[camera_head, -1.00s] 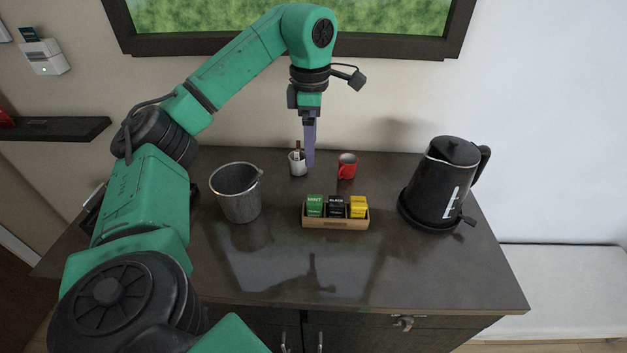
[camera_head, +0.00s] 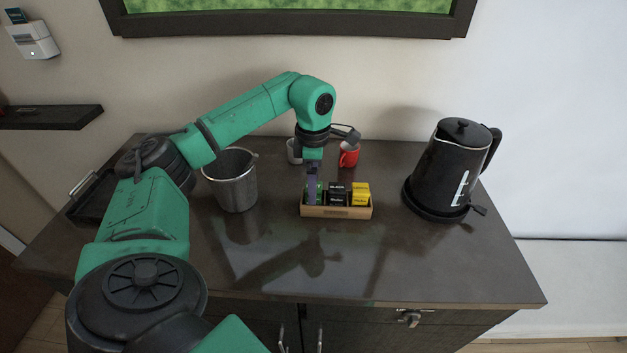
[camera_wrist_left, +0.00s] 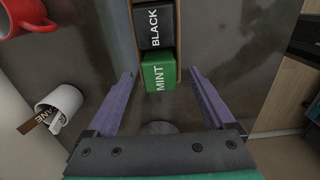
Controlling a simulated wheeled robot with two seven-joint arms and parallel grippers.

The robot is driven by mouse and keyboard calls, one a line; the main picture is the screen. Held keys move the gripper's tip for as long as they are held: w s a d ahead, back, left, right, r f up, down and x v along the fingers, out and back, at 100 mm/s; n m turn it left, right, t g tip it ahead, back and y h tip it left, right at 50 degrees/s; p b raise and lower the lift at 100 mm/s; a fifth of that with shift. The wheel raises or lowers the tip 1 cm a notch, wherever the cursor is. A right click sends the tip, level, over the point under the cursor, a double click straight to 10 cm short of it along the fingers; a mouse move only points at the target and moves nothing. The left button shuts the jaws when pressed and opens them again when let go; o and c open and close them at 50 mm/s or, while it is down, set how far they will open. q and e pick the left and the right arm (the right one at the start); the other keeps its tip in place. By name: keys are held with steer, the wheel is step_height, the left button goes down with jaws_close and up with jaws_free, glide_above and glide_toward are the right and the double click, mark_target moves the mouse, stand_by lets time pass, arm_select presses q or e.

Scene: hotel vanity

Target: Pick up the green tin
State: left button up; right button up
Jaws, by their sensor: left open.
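The green tin (camera_head: 319,193), labelled MINT, stands at the left end of a small tan tray (camera_head: 337,212). In the head view it is mostly hidden behind my left gripper (camera_head: 312,203). In the left wrist view the green tin (camera_wrist_left: 158,75) lies ahead of and between the two spread purple fingers of my left gripper (camera_wrist_left: 160,78), nearer the left finger. The fingers are open and empty, with gaps to the tin on both sides. My right gripper is in neither view.
A black tin (camera_head: 338,194) and a yellow tin (camera_head: 360,194) share the tray. A metal bucket (camera_head: 236,182) stands left, a black kettle (camera_head: 448,170) right. A red mug (camera_head: 349,155) and a white cup (camera_head: 294,151) are behind. The front counter is clear.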

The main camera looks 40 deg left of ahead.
arm_select(q)
jaws_close()
